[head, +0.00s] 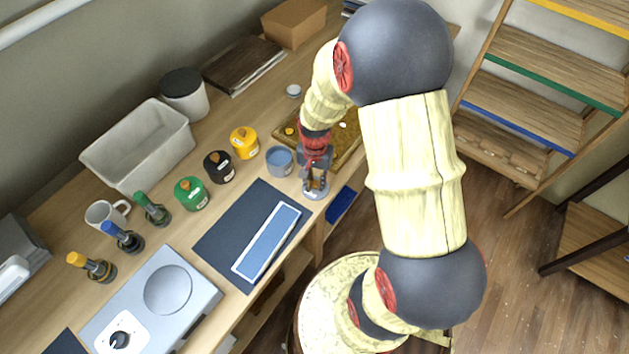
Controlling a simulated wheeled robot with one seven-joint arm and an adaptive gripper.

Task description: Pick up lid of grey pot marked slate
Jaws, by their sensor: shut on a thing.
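The grey pot (279,162) stands on the wooden counter with its top open, showing a blue-grey inside. Any marking on it is too small to read. My gripper (316,184) is to the right of the pot, near the counter's front edge. It is shut on a grey round lid (314,194), which is apart from the pot. I cannot tell how high the lid is above the counter. The fingers partly hide the lid.
A dark mat (215,240) bearing a blue-and-white panel (267,241) lies in front. A gold-coloured tray (350,150) is behind my gripper.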

